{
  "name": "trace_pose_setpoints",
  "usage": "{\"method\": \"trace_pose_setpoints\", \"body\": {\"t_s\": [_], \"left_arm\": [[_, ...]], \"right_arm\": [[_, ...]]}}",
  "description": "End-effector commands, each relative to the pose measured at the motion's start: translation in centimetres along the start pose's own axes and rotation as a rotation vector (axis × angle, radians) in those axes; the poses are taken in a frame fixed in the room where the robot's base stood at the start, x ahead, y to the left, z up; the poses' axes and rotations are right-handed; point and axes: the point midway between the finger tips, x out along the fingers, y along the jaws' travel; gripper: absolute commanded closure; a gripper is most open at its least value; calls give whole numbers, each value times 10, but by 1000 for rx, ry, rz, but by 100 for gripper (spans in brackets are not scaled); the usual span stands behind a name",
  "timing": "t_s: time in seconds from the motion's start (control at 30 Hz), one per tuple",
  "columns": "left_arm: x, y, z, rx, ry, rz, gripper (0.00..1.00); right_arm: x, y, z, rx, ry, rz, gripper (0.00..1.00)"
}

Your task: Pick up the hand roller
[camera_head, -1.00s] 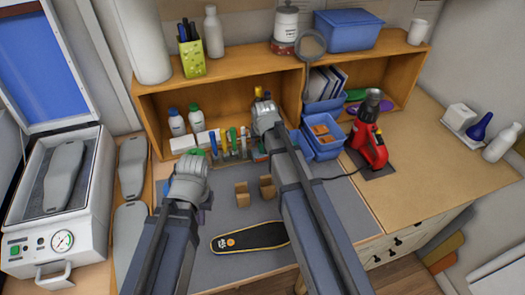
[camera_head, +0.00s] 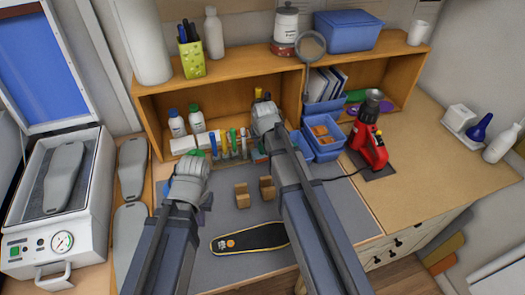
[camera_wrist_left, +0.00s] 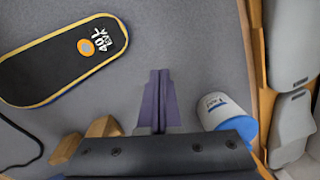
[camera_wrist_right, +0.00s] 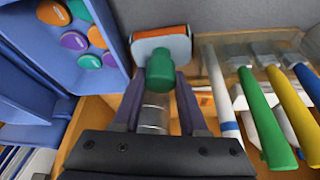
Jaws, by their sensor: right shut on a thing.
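In the right wrist view, the hand roller's green handle (camera_wrist_right: 158,84) stands between the fingers of my right gripper (camera_wrist_right: 160,92). The fingers are shut on it, and a grey metal part shows below the handle. In the head view, my right gripper (camera_head: 266,120) is at the tool rack near the shelf, and its arm hides most of the roller. My left gripper (camera_wrist_left: 158,80) is shut and empty above the grey mat; it also shows in the head view (camera_head: 187,178).
Several upright tools (camera_wrist_right: 275,110) stand close to the right gripper, and a blue bin (camera_wrist_right: 75,45) is on its other side. A black insole (camera_head: 250,238) lies on the mat. Wooden blocks (camera_head: 243,195) stand on the mat.

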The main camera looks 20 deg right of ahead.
Motion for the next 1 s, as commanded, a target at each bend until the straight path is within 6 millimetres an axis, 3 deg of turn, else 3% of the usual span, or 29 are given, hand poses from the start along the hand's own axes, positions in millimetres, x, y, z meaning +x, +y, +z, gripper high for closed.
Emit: {"method": "trace_pose_setpoints", "body": {"t_s": [0.57,1.0], "left_arm": [[-12,-1,1,0,0,0,100],[-60,-6,4,2,0,0,100]], "right_arm": [[-12,0,-5,0,0,0,100],[-56,0,-24,0,1,0,100]]}}
